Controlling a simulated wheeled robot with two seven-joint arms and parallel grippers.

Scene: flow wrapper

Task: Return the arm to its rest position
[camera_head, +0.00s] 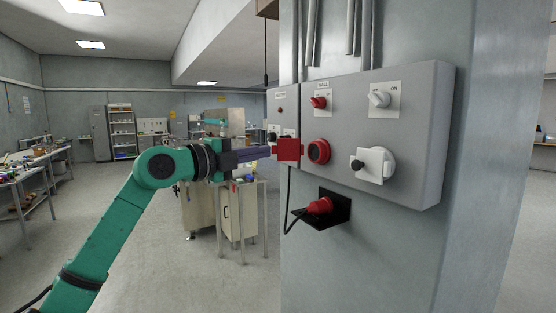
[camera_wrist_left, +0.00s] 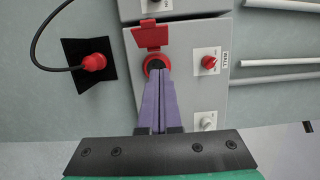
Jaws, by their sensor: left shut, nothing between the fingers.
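My left arm, green, reaches in from the left in the head view. Its gripper (camera_head: 268,152) has purple fingers that are shut and empty. The fingertips are close to the grey wall box, beside a raised red flap (camera_head: 290,150). In the wrist view the closed fingers (camera_wrist_left: 159,85) point at a red round socket (camera_wrist_left: 154,64) below the red flap (camera_wrist_left: 151,36) and cover part of it. Whether they touch it, I cannot tell. My right gripper is not in view.
The grey box (camera_head: 424,150) on the pillar carries red and white switches. A red plug (camera_head: 320,206) with a black cable sits in a black holder below. A machine on a metal stand (camera_head: 240,215) is behind my arm. Open floor (camera_head: 150,270) lies to the left.

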